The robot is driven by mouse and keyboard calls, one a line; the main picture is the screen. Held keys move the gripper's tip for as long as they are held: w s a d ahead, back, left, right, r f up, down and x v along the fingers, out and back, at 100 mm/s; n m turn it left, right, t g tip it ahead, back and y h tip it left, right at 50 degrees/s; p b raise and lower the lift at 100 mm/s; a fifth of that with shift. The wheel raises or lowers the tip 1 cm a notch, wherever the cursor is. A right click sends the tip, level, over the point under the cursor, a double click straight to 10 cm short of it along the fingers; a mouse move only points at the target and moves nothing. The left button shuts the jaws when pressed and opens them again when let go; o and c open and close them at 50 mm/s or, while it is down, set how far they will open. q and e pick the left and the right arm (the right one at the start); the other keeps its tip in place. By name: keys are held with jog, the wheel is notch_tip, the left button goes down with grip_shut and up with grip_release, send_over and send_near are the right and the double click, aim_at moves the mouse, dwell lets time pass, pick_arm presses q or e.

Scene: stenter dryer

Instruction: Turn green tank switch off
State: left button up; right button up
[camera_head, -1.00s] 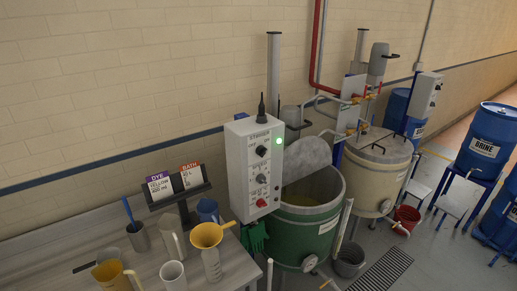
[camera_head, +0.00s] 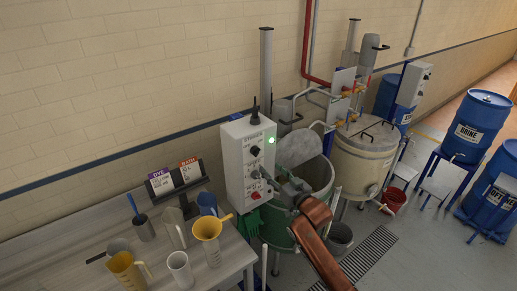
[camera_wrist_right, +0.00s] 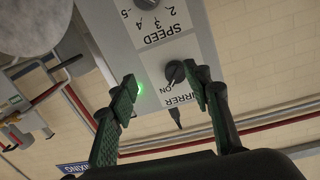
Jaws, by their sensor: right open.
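The white control box (camera_head: 237,165) stands beside the green tank (camera_head: 275,224) and carries a lit green lamp (camera_head: 271,140), a black upper knob (camera_head: 255,151) and a red knob (camera_head: 256,195). In the right wrist view, seen upside down, the black stirrer knob (camera_wrist_right: 175,73) sits by the words STIRRER and ON, with the lit lamp beside it. My right gripper (camera_head: 268,180) is in front of the box; its open, empty fingers (camera_wrist_right: 162,93) show in the wrist view, with the knob between them in the picture, nearer the right finger. Contact cannot be told. My left gripper is out of view.
A table (camera_head: 75,240) with jugs, a yellow funnel (camera_head: 208,228) and a dye/bath card stand (camera_head: 175,180) lies left of the box. A beige tank (camera_head: 362,160) stands behind right. Blue drums (camera_head: 475,125) are far right. A grey bucket (camera_head: 339,238) stands near my arm.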

aim_at(258, 153)
jog(key=shift+y, duration=0.4)
jog(key=w+a+r+p, duration=0.1)
jog(key=w+a, duration=0.1)
jog(key=w+a+r+p, duration=0.1)
jog(key=w+a+r, duration=0.1)
jog(key=shift+w+a+r, duration=0.3)
jog(key=shift+x, duration=0.8)
jog(key=shift+f, duration=0.1)
jog(key=shift+c, duration=0.5)
jog(key=shift+d, duration=0.1)
jog(key=c, duration=1.1)
jog(key=shift+o, duration=0.2)
jog(key=shift+n, duration=0.3)
